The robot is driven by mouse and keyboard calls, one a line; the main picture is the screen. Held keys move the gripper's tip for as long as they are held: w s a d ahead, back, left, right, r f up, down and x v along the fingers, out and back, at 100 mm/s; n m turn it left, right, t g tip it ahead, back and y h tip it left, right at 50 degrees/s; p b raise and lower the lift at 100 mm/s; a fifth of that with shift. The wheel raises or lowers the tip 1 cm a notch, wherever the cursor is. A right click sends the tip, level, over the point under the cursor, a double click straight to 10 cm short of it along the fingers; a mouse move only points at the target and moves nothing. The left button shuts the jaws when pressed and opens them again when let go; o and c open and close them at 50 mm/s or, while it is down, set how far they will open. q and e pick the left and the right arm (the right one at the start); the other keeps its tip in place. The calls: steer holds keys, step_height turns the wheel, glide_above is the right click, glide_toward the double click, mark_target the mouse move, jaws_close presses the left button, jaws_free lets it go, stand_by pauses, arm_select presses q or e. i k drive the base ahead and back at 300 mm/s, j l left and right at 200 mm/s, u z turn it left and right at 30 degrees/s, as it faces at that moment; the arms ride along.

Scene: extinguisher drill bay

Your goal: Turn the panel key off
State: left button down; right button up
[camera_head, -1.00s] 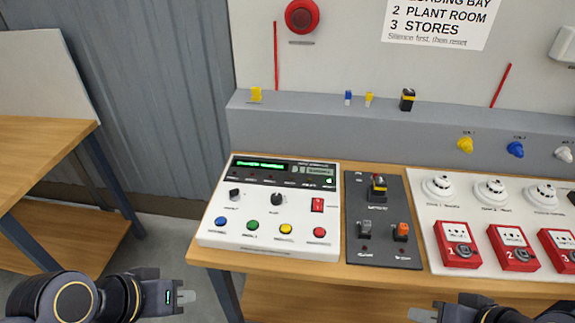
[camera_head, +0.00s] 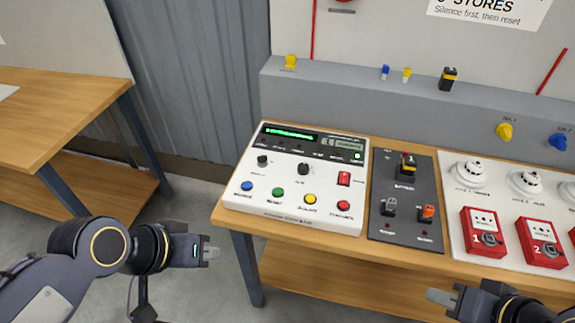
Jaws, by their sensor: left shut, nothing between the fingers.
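The white control panel (camera_head: 235,197) lies on the wooden bench, with a lit green display (camera_head: 290,132) and a row of coloured buttons along its front. Two small black knobs stand on it, a left one (camera_head: 263,161) and a right one (camera_head: 303,169); I cannot tell which is the key. A red rocker switch (camera_head: 343,178) is to their right. My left gripper (camera_head: 212,253) is shut and empty, in front of the bench's left corner, apart from the panel. My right gripper (camera_head: 438,297) is low in front of the bench, clear of everything; its jaw opening is unclear.
A dark grey switch plate (camera_head: 405,168) adjoins the panel, then a white board with detectors (camera_head: 469,173) and red call points (camera_head: 483,232). A grey ledge (camera_head: 330,93) with small coloured parts runs behind. Another wooden table (camera_head: 55,105) stands left, with floor between.

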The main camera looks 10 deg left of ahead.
mark_target(262, 159)
steer(key=i+j+u, duration=0.15)
steer(key=j, duration=0.25)
steer(key=i+j+u, duration=0.15)
steer(key=j, duration=0.2)
steer(key=i+j+u, duration=0.15)
steer(key=i+j, duration=0.1)
steer(key=j, duration=0.1)
